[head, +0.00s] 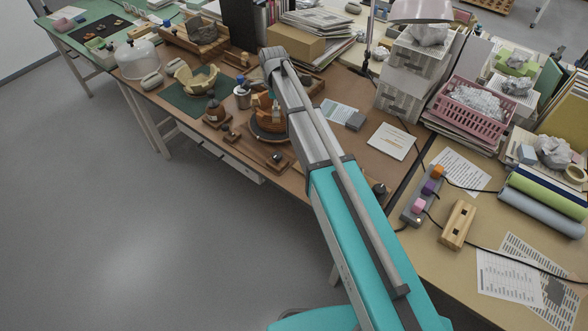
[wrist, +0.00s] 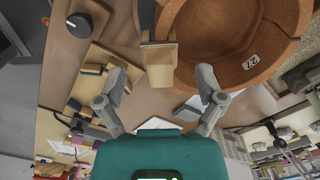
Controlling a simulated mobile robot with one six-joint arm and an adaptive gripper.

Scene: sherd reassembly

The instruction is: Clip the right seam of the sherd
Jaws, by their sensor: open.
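In the wrist view a terracotta bowl sherd (wrist: 205,48), with a small white "27" label, fills the upper right. A light wooden clip (wrist: 159,66) stands at its left edge. I cannot tell whether its jaws grip the sherd wall. My gripper (wrist: 161,82) is open, with one finger on each side of the clip's near end and a visible gap to both. In the head view the terracotta sherd (head: 261,104) stands on a dark round turntable (head: 262,134), partly behind my arm. My gripper is hidden there.
A black knob (wrist: 80,25) and wooden blocks (wrist: 88,84) lie left of the gripper in the wrist view.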

